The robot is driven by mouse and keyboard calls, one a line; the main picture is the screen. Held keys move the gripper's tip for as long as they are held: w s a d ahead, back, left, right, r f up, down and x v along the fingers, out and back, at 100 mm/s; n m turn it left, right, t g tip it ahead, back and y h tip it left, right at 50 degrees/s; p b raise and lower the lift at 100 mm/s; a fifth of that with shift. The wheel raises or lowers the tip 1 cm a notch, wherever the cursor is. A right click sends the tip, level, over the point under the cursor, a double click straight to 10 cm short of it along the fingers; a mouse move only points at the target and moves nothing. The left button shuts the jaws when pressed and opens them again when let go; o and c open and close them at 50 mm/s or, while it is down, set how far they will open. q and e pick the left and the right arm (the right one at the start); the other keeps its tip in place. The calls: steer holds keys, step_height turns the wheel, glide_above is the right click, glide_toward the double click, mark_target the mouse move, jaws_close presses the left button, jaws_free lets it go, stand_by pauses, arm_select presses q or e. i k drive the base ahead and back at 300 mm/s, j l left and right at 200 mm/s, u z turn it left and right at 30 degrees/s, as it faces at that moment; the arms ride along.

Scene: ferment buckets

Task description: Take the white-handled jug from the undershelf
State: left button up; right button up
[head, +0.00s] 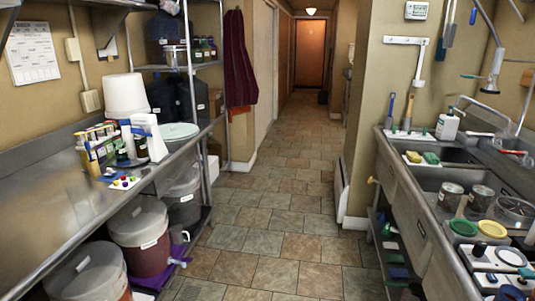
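I see no jug with a white handle that I can make out with certainty. Neither of my grippers shows in the head view.
The left counter (60,215) carries a white bucket (124,95), bottles and a white device (150,136). The right counter has a sink (455,178), metal cans (452,195) and coloured lids. A tiled aisle (275,210) between them is clear back to a door (309,53).

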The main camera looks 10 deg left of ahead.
mark_target(180, 236)
steer(key=i+u, duration=0.2)
steer(key=i, duration=0.3)
steer(key=i+l+u, duration=0.15)
steer(key=i, duration=0.35)
steer(key=i+l+u, duration=0.2)
steer(key=i, duration=0.3)
steer(key=i+l+u, duration=0.2)
steer(key=i, duration=0.25)
steer(key=l, duration=0.1)
